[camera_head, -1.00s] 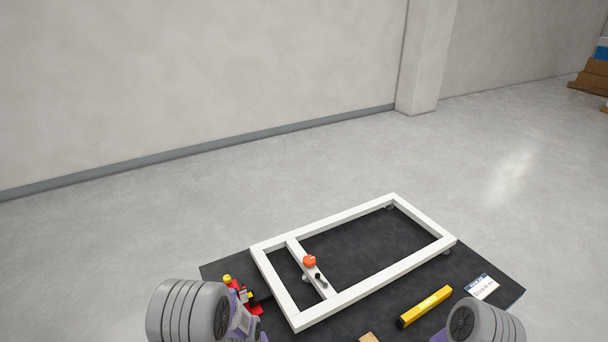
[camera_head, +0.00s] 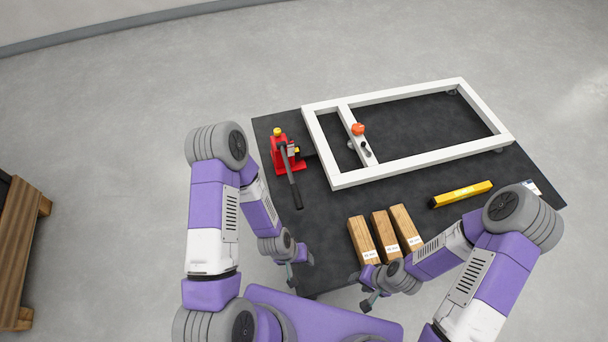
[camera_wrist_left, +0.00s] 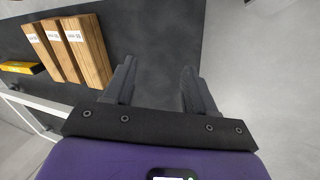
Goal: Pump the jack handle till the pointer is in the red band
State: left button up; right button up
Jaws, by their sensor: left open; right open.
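The red jack (camera_head: 284,152) stands at the left end of the black table top (camera_head: 325,217), with a yellow cap on top. Its dark handle (camera_head: 291,178) slopes from the jack toward the table's near side. The pointer and red band cannot be made out. My left gripper (camera_head: 290,272) is at the table's near left edge, below and apart from the handle. In the left wrist view its two fingers (camera_wrist_left: 155,88) are spread with nothing between them. My right gripper (camera_head: 367,292) is open at the near edge, in front of the wooden blocks, and appears empty.
A white frame (camera_head: 415,160) with an orange-topped part (camera_head: 358,129) on its crossbar fills the back of the table. Several wooden blocks (camera_head: 384,232) lie near the front. A yellow level (camera_head: 461,194) lies at right. A wooden pallet-like thing (camera_head: 20,250) stands on the floor at far left.

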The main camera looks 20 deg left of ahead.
aim_at(298, 202)
pick_arm(q)
jog(key=w+a+f+t+y+b, duration=0.1)
jog(key=w+f+t+y, duration=0.1)
jog(key=w+f, duration=0.1)
jog(key=w+a+f+n+t+y+b, duration=0.1)
jog(key=w+f+t+y, duration=0.1)
jog(key=w, duration=0.3)
jog(key=w+a+f+t+y+b, duration=0.1)
jog(key=w+f+t+y+b, duration=0.1)
jog(key=w+f+y, duration=0.1)
jog(key=shift+w+a+f+n, duration=0.15)
jog(key=shift+w+f, duration=0.15)
jog(key=shift+f, duration=0.25)
jog(key=shift+w+a+f+n, duration=0.15)
jog(key=shift+w+f, duration=0.15)
jog(key=shift+f, duration=0.25)
jog(key=w+a+r+t+y+b, duration=0.1)
jog(key=w+t+y, duration=0.1)
jog(key=w, duration=0.1)
jog(key=w+a+r+t+y+b, duration=0.1)
jog(key=w+r+t+y+b, duration=0.1)
jog(key=w+t, duration=0.1)
jog(key=w+a+r+t+y+b, duration=0.1)
jog(key=w+t+y, duration=0.1)
jog(key=w, duration=0.2)
jog(key=shift+w+a+r+t, duration=0.15)
jog(key=shift+a+r+t, duration=0.05)
jog(key=shift+r+t, duration=0.2)
grip_shut()
